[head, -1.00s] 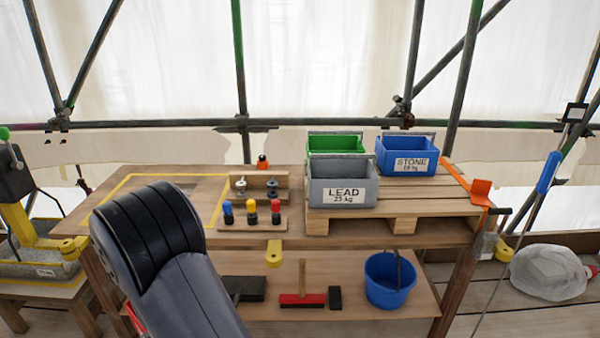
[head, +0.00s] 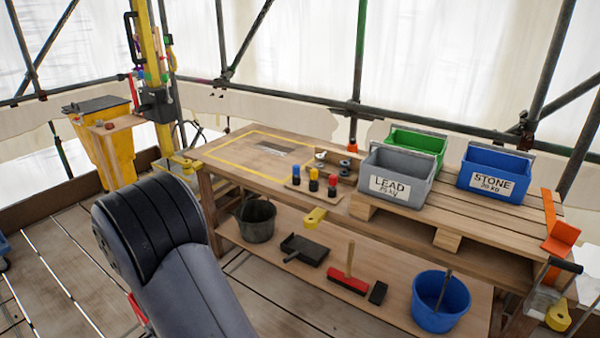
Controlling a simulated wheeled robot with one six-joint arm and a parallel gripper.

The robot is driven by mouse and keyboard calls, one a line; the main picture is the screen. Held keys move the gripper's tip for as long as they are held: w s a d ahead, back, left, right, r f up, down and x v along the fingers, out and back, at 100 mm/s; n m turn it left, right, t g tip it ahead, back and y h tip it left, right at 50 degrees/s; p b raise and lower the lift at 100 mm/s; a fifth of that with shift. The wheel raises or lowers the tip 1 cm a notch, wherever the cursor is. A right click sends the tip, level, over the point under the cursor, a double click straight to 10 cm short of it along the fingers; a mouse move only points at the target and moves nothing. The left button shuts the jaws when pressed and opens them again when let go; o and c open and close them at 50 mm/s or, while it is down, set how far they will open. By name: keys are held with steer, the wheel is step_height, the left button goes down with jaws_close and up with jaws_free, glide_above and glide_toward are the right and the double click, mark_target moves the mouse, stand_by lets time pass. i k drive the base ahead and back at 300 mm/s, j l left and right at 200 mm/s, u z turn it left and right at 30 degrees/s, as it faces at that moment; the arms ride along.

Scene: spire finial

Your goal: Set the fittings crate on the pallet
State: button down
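The wooden pallet (head: 478,212) lies on the right part of the workbench. On it stand a grey crate (head: 380,165) labelled LEAD, a blue crate (head: 517,168) labelled STONE and a green crate (head: 432,147) behind the grey one. The green crate's front is mostly hidden, and I see no label on it. I cannot tell whether it is the fittings crate; no crate in view reads as fittings. A thick dark link of my arm fills the lower left, but my gripper is out of view.
A yellow outline (head: 218,160) marks the bench's left part, holding a flat grey piece. Colour-topped pegs (head: 313,181) stand beside the pallet. The lower shelf holds a dark bucket (head: 257,220), a brush (head: 347,282) and a blue bucket (head: 440,303). A yellow bin (head: 105,150) stands left; floorboards there are open.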

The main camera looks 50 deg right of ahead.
mark_target(479, 216)
steer(key=k+l+z, duration=0.1)
steer(key=k+z, duration=0.3)
steer(key=k+l+z, duration=0.2)
steer(key=k+z, duration=0.25)
steer(key=k+l+z, duration=0.2)
steer(key=z, duration=0.2)
